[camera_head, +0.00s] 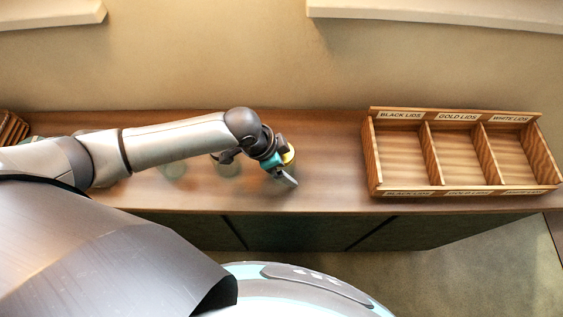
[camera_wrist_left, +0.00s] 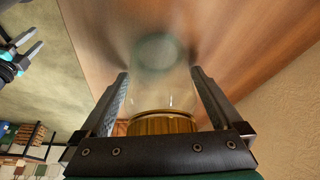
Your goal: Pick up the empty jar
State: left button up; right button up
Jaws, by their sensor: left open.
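A clear glass jar (camera_wrist_left: 160,95) with a gold-coloured lid or band (camera_wrist_left: 162,122) stands between the fingers of my left gripper (camera_wrist_left: 160,85) in the left wrist view. A gap shows at the fingers, which are open around it. I see no contents in it. In the head view my left gripper (camera_head: 287,176) is over the counter, with a yellow part of the jar (camera_head: 290,155) showing beside it; the rest is hidden. My right gripper (camera_wrist_left: 25,52) shows at the left edge of the left wrist view, fingers apart and empty, away from the jar.
Two faint, see-through round shapes, likely jars, stand on the wooden counter (camera_head: 330,165) under my left arm, at left (camera_head: 173,169) and nearer the gripper (camera_head: 227,167). A wooden lid tray (camera_head: 375,160) with three empty-looking compartments stands right. The counter between gripper and tray is clear.

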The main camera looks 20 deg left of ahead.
pick_arm(q)
jog(key=shift+c, duration=0.2)
jog(key=c, duration=1.4)
